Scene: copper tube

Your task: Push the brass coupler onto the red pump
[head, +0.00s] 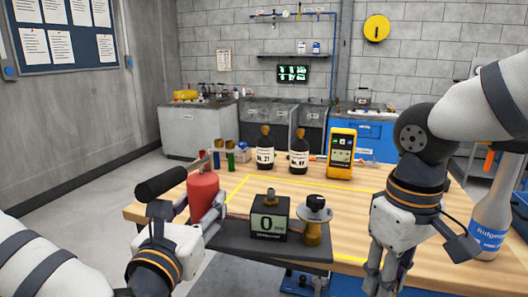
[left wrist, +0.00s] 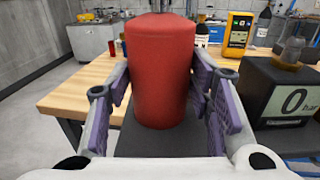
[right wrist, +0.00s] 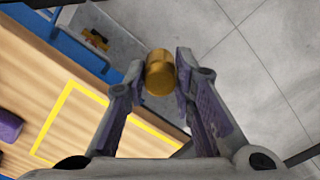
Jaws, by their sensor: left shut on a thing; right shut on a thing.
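The red pump (head: 203,194) stands upright on a dark plate (head: 235,238) at the table's front. My left gripper (head: 194,217) is shut on the pump's body, with one finger on each side in the left wrist view (left wrist: 162,85). My right gripper (head: 387,280) points down near the table's front edge, to the right of the pump and apart from it. It is shut on the brass coupler (right wrist: 160,72), a short cylinder between its fingertips in the right wrist view. The coupler is not clearly visible in the head view.
A gauge box (head: 270,218) reading 0 and a brass valve with a grey disc (head: 315,214) stand right of the pump. Two dark bottles (head: 265,152), a yellow meter (head: 341,153) and small coloured tubes (head: 230,158) stand behind. A clear bottle (head: 492,215) is at right.

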